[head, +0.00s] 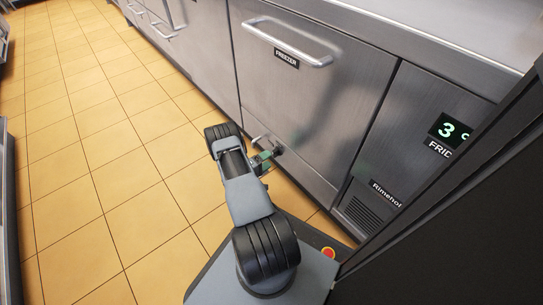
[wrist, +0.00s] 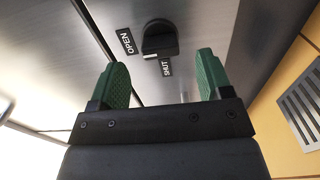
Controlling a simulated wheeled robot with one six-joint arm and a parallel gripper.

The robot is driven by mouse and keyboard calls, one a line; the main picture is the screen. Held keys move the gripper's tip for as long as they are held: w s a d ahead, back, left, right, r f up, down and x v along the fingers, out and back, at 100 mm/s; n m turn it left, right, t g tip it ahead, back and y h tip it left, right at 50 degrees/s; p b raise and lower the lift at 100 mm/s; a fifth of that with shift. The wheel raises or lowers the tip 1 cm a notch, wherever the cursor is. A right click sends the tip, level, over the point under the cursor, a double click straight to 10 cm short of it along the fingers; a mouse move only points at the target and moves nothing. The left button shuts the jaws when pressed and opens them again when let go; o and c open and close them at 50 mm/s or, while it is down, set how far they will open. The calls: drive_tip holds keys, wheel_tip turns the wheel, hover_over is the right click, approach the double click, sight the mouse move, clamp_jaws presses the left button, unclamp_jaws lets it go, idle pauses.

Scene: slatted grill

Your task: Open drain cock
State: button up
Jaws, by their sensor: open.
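The drain cock is a round black knob (wrist: 160,36) on the grey metal front, at the top middle of the wrist view. It sits between an OPEN label (wrist: 127,41) on its left and a SHUT label (wrist: 166,67) below it. A white mark on the knob's lower edge points toward the SHUT label. My gripper (wrist: 162,66) is open, with green fingers spread to either side of the knob's line and apart from it. In the head view my gripper (head: 263,161) is low by the freezer front, close to the small dark knob (head: 278,149).
The freezer door (head: 310,100) with its bar handle (head: 288,42) rises above the knob. A vent (head: 363,214) and a lit display (head: 452,129) are to the right. Tiled floor (head: 90,150) lies open at left. A floor grate (wrist: 303,108) shows in the wrist view.

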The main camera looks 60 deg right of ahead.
drive_tip(key=shift+p+v, duration=0.4)
drive_tip(key=shift+v, duration=1.5)
drive_tip(key=shift+r, duration=0.1)
drive_tip(key=w+a+r+m+y+p, duration=0.1)
drive_tip(key=w+a+r+y+p, duration=0.15)
drive_tip(key=r+p, duration=0.75)
drive_tip(key=w+a+r+g+y+p, duration=0.15)
drive_tip(key=a+r, duration=0.25)
drive_tip(key=r, duration=1.3)
drive_tip(key=w+a+r+m+y+p, duration=0.1)
drive_tip(key=a+r+y+p, duration=0.45)
drive_tip(key=r, duration=0.85)
drive_tip(key=s+a+r+n+t+y+p, duration=0.2)
drive_tip(key=a+r+p, duration=0.5)
drive_tip(key=r, duration=0.5)
drive_tip(key=s+a+r+n+t+y+p, duration=0.2)
drive_tip(key=a+r+t+p, duration=0.3)
drive_tip(key=a+r+p, duration=0.3)
drive_tip(key=s+a+r+n+t+y+p, duration=0.1)
drive_tip(key=s+a+r+t+y+p, duration=0.2)
drive_tip(key=a+r+p, duration=0.5)
wheel_tip(320, 180, up, 9)
drive_tip(key=shift+s+a+f+n, duration=0.2)
drive_tip(key=shift+s+n, duration=0.15)
drive_tip(key=shift+n, duration=0.05)
drive_tip(key=shift+s+a+r+t+y, duration=0.1)
drive_tip(key=shift+a+r+t+y, duration=0.1)
drive_tip(key=shift+t+y, duration=0.2)
drive_tip(key=shift+c, duration=0.2)
